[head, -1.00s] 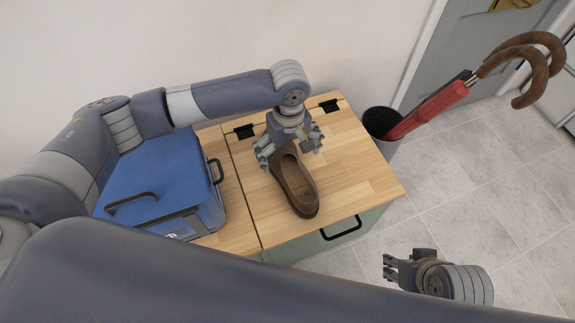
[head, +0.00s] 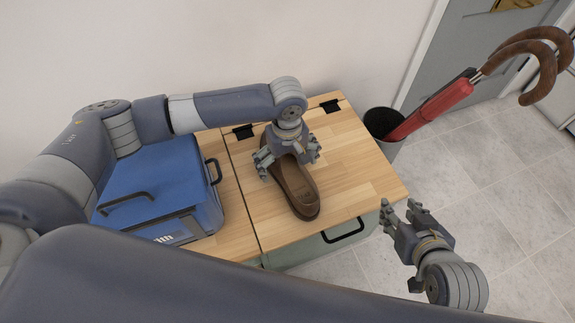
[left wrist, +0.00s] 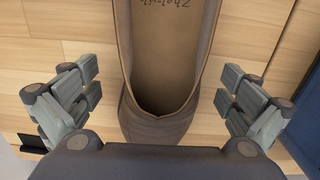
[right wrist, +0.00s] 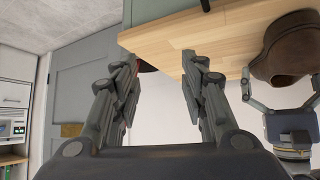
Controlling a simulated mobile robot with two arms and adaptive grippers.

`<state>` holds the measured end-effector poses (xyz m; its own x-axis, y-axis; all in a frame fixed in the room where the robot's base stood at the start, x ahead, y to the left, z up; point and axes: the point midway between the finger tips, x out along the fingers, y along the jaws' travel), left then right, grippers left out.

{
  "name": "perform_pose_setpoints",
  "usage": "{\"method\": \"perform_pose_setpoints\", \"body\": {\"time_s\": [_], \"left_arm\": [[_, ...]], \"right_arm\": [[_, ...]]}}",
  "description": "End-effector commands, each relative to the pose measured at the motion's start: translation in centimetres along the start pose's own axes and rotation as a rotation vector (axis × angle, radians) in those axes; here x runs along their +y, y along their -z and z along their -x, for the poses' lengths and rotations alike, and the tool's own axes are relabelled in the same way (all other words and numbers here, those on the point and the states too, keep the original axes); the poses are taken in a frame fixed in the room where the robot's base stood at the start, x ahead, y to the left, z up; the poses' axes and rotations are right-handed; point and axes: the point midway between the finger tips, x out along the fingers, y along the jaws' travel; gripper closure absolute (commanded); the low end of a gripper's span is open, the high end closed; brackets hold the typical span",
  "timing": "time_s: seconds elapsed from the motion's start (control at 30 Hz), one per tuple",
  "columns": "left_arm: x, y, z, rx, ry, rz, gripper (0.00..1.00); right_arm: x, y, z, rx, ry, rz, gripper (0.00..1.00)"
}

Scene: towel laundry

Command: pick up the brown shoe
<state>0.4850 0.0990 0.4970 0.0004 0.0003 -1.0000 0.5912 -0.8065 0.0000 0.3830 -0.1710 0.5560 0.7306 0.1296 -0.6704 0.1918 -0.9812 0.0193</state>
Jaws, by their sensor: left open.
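The brown shoe (head: 299,197) lies sole down on the wooden bench top, its long side running away from me. My left gripper (head: 287,158) is over the far end of the shoe, with its open fingers on either side of it. In the left wrist view the shoe (left wrist: 168,60) runs between the two fingers (left wrist: 160,98), with a visible gap on each side. My right gripper (head: 400,218) hangs empty off the bench's right front corner. In the right wrist view its fingers (right wrist: 160,85) are spread apart, and part of the shoe (right wrist: 290,48) shows at the right.
A blue box (head: 150,185) with black handles sits left of the shoe on the bench top (head: 350,170). A black bin (head: 383,122) holding a red umbrella (head: 435,108) stands beyond the bench's right side. Bare bench top lies right of the shoe.

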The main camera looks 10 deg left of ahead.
Motion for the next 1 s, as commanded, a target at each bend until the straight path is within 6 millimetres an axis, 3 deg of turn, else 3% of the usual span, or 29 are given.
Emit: {"method": "perform_pose_setpoints", "body": {"time_s": [0.03, 0.3, 0.77, 0.87, 1.0], "left_arm": [[0.0, 0.0, 0.0, 0.000, 0.000, 0.000, 0.07], [0.0, 0.0, 0.0, 0.000, 0.001, -0.001, 0.66], [-0.1, -0.1, 0.1, -0.001, 0.002, -0.004, 0.66], [-0.1, -0.1, 0.8, -0.002, 0.003, -0.004, 0.79], [0.0, -0.1, 2.2, -0.001, 0.000, -0.003, 0.79]], "right_arm": [[0.0, 0.0, 0.0, 0.000, 0.000, 0.000, 0.60], [0.0, 0.0, 0.0, -0.001, 0.000, 0.000, 0.60], [0.0, -0.1, 0.1, -0.011, 0.000, 0.000, 0.60], [0.2, -1.7, 0.5, -0.077, -0.003, -0.002, 0.60], [0.5, -4.1, 1.4, -0.192, -0.010, -0.004, 0.60]]}}
